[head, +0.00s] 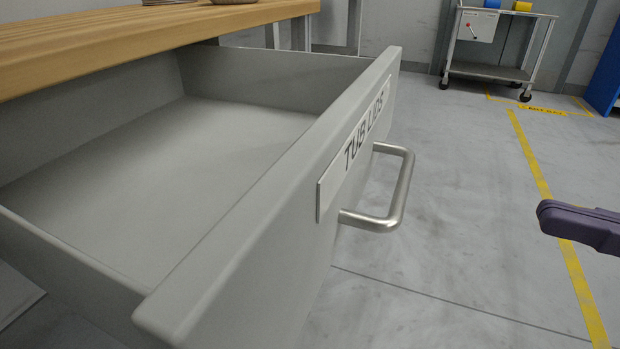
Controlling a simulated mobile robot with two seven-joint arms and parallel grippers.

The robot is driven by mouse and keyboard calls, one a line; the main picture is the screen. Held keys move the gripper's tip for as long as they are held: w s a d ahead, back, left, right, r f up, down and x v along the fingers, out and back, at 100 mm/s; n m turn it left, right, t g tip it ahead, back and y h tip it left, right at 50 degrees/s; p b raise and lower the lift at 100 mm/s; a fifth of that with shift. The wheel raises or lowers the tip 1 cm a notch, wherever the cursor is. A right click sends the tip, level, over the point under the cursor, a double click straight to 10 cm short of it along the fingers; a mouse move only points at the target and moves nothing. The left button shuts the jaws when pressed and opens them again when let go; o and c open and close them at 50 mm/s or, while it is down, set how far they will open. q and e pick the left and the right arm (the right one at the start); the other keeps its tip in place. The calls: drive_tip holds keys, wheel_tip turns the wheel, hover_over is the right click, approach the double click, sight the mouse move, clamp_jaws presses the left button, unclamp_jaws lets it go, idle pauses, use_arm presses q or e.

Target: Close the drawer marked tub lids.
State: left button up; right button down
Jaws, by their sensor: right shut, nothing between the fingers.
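The grey drawer marked TUB LIDS (250,215) is pulled well out from under a wooden worktop, and its inside looks empty. Its label (355,150) is on the front panel, beside a metal bar handle (402,195). My right gripper (548,212) comes in from the right edge, with its dark purple fingers shut and nothing held. It is in the air to the right of the handle, apart from it. My left gripper is not in view.
The wooden worktop (150,40) lies above the drawer at upper left. A wheeled cart (490,72) stands at the back right, with a blue cabinet (606,75) at the right edge. The grey floor with yellow lines is clear before the drawer.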

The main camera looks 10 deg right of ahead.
drive_tip(key=n, duration=0.1)
drive_tip(key=b, duration=0.2)
approach(350, 180)
drive_tip(key=shift+g+y, duration=0.3)
drive_tip(key=shift+g, duration=0.1)
drive_tip(key=x, duration=0.6)
drive_tip(key=shift+w+a, duration=0.2)
drive_tip(key=shift+w, duration=0.25)
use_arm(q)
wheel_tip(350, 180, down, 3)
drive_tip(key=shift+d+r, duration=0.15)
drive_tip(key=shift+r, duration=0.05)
